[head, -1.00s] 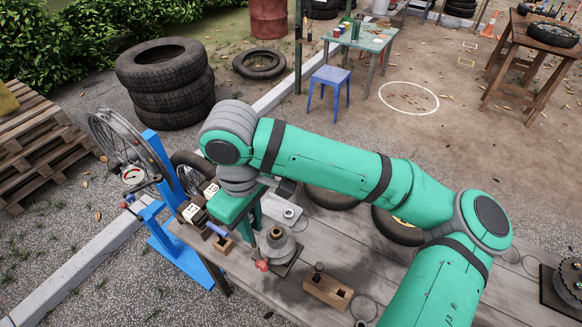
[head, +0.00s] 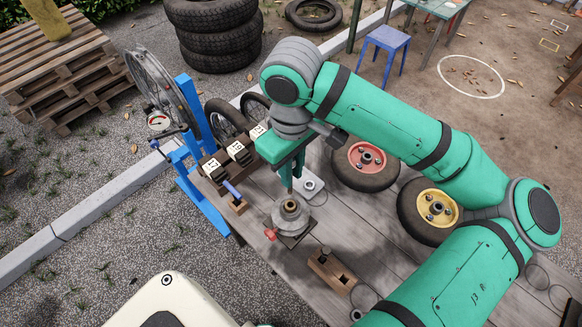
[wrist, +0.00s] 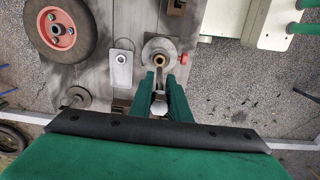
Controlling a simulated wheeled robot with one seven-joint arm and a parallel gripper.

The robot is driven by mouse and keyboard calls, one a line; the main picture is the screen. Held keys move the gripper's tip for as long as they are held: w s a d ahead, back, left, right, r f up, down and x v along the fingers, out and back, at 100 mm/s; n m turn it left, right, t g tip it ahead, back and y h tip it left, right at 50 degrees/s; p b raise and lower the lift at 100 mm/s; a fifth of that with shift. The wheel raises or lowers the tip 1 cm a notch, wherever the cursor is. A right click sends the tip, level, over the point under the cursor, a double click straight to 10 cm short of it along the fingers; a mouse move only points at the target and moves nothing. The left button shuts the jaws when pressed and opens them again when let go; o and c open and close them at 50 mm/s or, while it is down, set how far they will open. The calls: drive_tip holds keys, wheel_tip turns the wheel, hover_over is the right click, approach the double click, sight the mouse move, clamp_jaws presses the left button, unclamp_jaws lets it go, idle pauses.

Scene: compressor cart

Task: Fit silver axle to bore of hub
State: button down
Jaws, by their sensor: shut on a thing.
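The hub (head: 291,219) is a grey round body on a dark square plate on the bench, with a brass-coloured bore at its top. In the wrist view the hub (wrist: 150,47) is just beyond my fingertips, its bore facing up. My gripper (head: 291,180) points down above the hub; its green fingers also show in the wrist view (wrist: 162,88). They are shut on a slim silver piece (wrist: 160,101), which appears to be the silver axle. Its far end lines up close to the bore in the wrist view. I cannot tell whether it touches or enters the bore.
A red knob (head: 270,234) sticks out beside the hub. A wooden block (head: 331,270) stands in front. A silver plate (head: 313,186) lies behind. Wheels with red (head: 366,157) and yellow (head: 437,207) centres lie right. A blue stand (head: 197,150) is left.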

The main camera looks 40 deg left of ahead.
drive_tip(key=shift+w+f, duration=0.1)
drive_tip(key=shift+f, duration=1.65)
drive_tip(key=shift+a+f, duration=0.1)
drive_tip(key=shift+f, duration=0.75)
drive_tip(key=shift+f, duration=3.9)
drive_tip(key=c, duration=1.2)
unclamp_jaws()
drive_tip(key=shift+r, duration=0.1)
drive_tip(key=shift+r, duration=3.4)
